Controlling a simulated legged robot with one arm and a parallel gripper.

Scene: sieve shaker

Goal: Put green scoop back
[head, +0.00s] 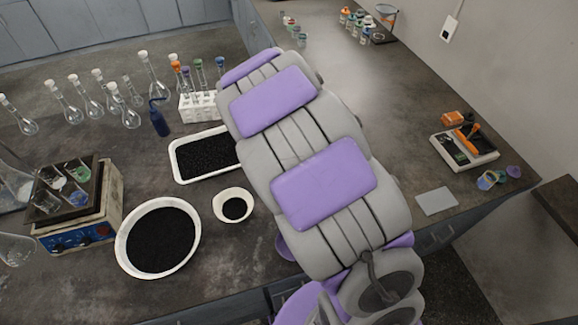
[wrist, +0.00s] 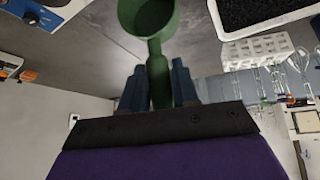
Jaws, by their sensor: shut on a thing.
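The green scoop (wrist: 157,48) shows in the wrist view, its round cup at the top edge of the picture and its handle running down between my fingers. My gripper (wrist: 158,85) is shut on the handle, with one dark blue finger on each side. The cup is partly cut off by the frame, and I cannot tell whether anything is in it. In the head view my arm stretches away across the bench and hides both my gripper and the scoop.
A white tray of black grains (head: 176,162), a large white bowl (head: 122,228) and a small bowl (head: 219,203) stand left of my arm. A white tube rack (head: 190,110), several flasks and a blue-panelled machine (head: 85,236) are near. A grey plate (head: 437,201) lies right.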

